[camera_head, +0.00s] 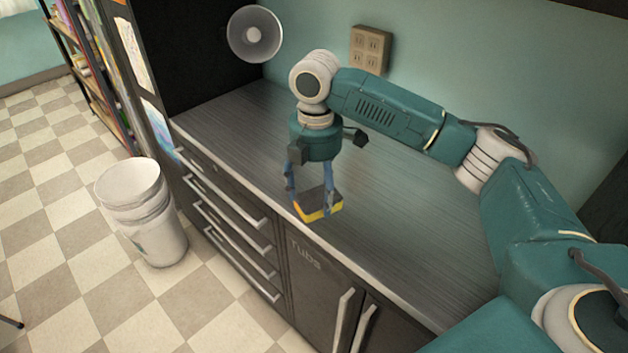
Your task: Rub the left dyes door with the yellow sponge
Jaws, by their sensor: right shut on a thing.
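My right gripper (313,208) points down, with its two blue fingers shut on the yellow sponge (322,213). The sponge has a dark upper layer and a yellow lower part. It is over the front edge of the counter; whether it touches the counter cannot be told. Below it is a dark cabinet door (318,290) lettered "Tubs", with an upright handle. A second door handle (364,328) is just right of it. I see no label reading dyes. My left gripper is not in view.
The dark counter (420,240) is mostly bare, though my right arm spans above it. Several drawers (225,215) with long handles are left of the door. Stacked white buckets (150,215) stand on the checkered floor. A round white fixture (255,35) and an outlet (370,50) are at the back.

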